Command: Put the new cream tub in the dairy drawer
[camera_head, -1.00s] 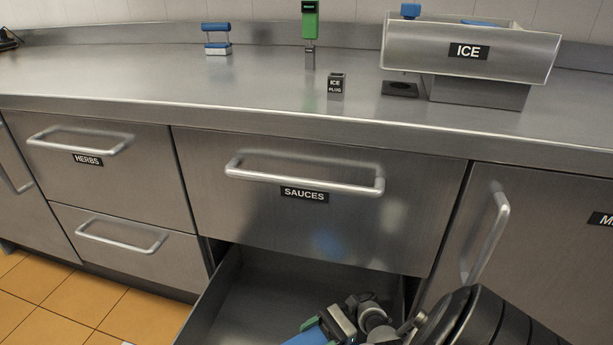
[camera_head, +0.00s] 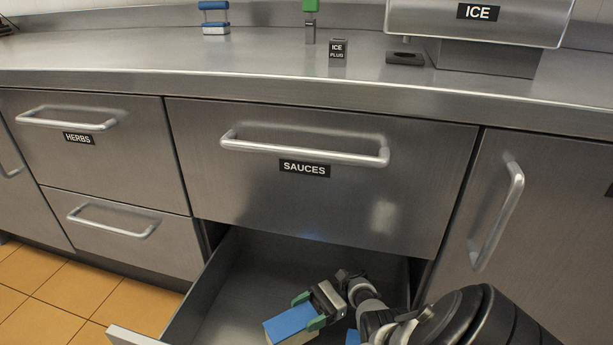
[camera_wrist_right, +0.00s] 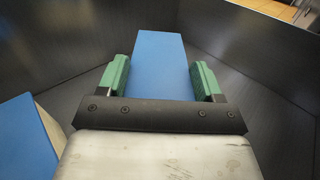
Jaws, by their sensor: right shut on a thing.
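The open lower drawer (camera_head: 262,262) below the SAUCES front bears no readable label. My right gripper (camera_head: 309,310) is inside the drawer's opening. Its green fingers are shut on a blue-topped tub with a pale side (camera_head: 288,325). In the right wrist view the same tub (camera_wrist_right: 160,55) sits between the fingers (camera_wrist_right: 160,80). I cannot tell whether it touches the drawer floor. A second blue-topped block (camera_wrist_right: 25,140) with a pale side lies at the left of the wrist view, apart from the held tub. My left gripper is not in view.
The shut SAUCES drawer (camera_head: 250,190) is just above the open one. A cupboard door with a vertical handle (camera_head: 497,215) is at right. The shut HERBS drawer (camera_head: 70,120) is at left. The counter holds an ICE bin (camera_head: 470,30), ICE PLUG block (camera_head: 337,54) and blue-handled block (camera_head: 214,20).

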